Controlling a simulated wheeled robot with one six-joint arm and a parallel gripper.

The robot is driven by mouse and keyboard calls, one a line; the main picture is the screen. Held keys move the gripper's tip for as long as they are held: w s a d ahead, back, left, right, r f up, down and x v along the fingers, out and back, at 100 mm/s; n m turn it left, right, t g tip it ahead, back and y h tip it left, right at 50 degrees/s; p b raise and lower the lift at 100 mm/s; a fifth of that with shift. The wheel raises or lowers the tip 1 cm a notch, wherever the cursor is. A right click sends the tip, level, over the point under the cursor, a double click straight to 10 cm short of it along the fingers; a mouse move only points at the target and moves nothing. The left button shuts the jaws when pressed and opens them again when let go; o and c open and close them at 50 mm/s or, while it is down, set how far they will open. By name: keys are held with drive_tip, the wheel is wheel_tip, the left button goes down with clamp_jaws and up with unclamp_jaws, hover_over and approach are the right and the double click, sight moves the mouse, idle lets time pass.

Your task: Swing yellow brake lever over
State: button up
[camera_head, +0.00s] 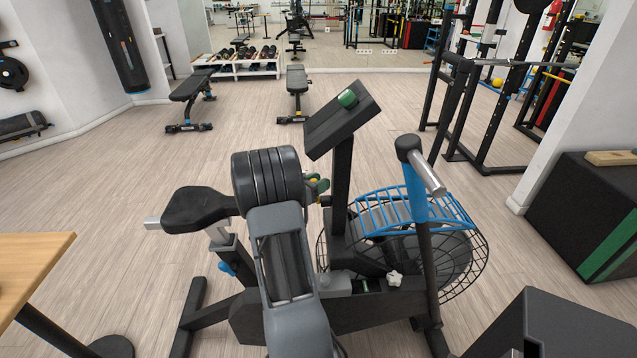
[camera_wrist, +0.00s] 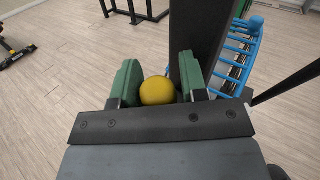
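The yellow brake lever shows as a round yellow knob (camera_wrist: 157,91) in the wrist view. My gripper (camera_wrist: 158,82) has its green finger pads on either side of the knob. The space between the pads is about as wide as the knob, and the fingers look shut on it. The lever's shaft is hidden. In the head view my gripper (camera_head: 319,187) is beside the dark post of the exercise bike (camera_head: 341,185), with small yellow spots at it. My forearm hides part of the bike there.
The bike's saddle (camera_head: 198,208) is left of my arm. A blue fan cage (camera_head: 412,212) and a handle with a grey grip (camera_head: 426,172) are right of the post. A wooden table (camera_head: 30,262) is at the left edge and a black box (camera_head: 560,325) at lower right.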

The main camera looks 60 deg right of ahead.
clamp_jaws()
idle(0.3)
drive_tip(key=shift+w, duration=0.1)
